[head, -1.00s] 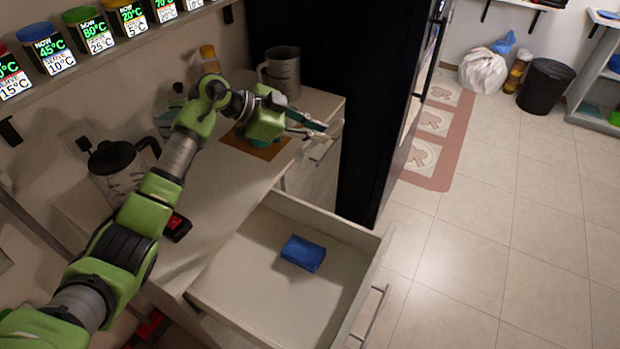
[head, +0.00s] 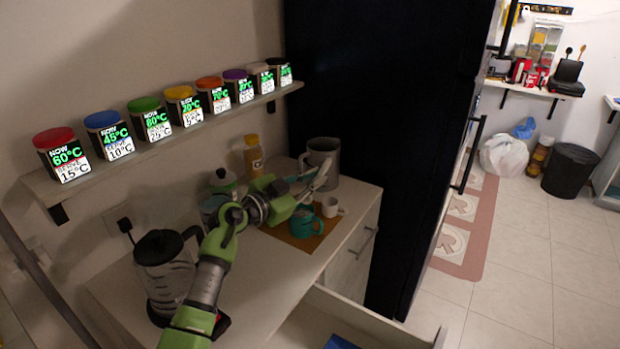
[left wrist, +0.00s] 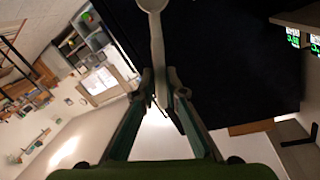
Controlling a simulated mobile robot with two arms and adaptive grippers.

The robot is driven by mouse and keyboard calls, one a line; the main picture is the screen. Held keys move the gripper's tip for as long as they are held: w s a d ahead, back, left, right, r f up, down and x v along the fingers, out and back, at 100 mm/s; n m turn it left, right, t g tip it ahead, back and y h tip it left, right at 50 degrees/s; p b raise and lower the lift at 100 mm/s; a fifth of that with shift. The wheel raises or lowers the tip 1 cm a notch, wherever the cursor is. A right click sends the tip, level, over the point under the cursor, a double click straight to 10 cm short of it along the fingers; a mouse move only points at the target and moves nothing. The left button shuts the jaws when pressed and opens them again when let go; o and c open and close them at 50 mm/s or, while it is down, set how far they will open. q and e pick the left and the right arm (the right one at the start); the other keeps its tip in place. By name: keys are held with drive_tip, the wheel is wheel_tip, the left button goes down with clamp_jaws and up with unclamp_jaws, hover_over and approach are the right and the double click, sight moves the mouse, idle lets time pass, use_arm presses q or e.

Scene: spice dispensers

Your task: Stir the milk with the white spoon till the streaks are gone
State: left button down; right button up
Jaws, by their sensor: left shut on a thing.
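My left gripper (head: 308,190) is over the far end of the counter, above the brown mat and close to the grey jug (head: 325,152). In the left wrist view its fingers (left wrist: 161,88) are shut on the handle of a white spoon (left wrist: 157,32), whose bowl end points away from the gripper. In the head view the spoon (head: 322,174) is a pale sliver in front of the jug. A white cup (head: 332,207) and a teal pot (head: 305,222) stand below the gripper. I see no milk, and the insides of the vessels are hidden. My right gripper is not in view.
The brown mat (head: 290,239) lies on the counter (head: 262,281). A shelf of spice dispensers (head: 165,139) hangs above. The black fridge (head: 390,120) borders the right; a drawer (head: 372,325) stands open.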

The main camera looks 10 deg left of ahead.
use_arm(q)
wheel_tip(320, 180, down, 2)
drive_tip(key=d+b, duration=0.1)
drive_tip(key=d, duration=0.1)
drive_tip(key=b, duration=0.4)
hover_over(306, 223)
wheel_tip(306, 223, down, 8)
drive_tip(key=shift+s+d, duration=0.15)
drive_tip(key=shift+s, duration=0.2)
drive_tip(key=shift+r, duration=0.15)
